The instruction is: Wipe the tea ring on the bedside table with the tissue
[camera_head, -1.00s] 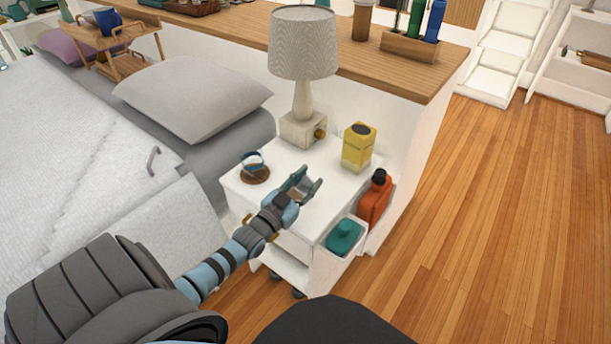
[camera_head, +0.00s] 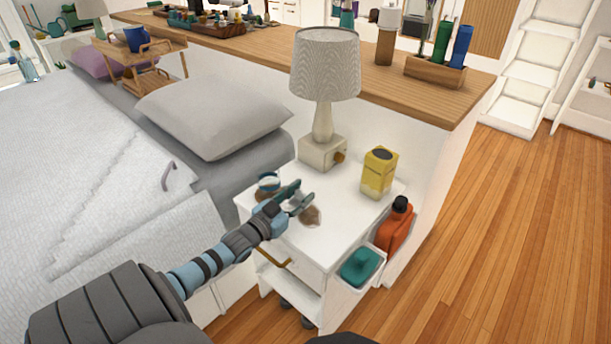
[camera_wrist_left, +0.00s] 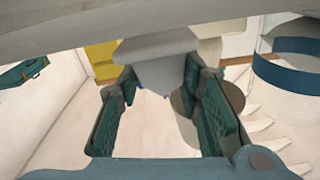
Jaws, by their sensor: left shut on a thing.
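The white bedside table (camera_head: 322,246) stands beside the bed. My left gripper (camera_head: 297,198) is low over its top, between the cup and the yellow box. In the left wrist view its fingers (camera_wrist_left: 155,95) are shut on a pale grey-white piece, the tissue (camera_wrist_left: 158,76). A brown round patch, the tea ring (camera_head: 312,217), shows just beside the fingertips. It is partly hidden behind a finger in the wrist view (camera_wrist_left: 184,103). I cannot tell whether the tissue touches the tabletop. My right gripper is not in view.
A lamp (camera_head: 323,150) and a yellow box (camera_head: 379,172) stand at the back. A side bin (camera_head: 349,292) holds a teal item, with an orange bottle (camera_head: 396,226) behind it. The front right of the tabletop is clear.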

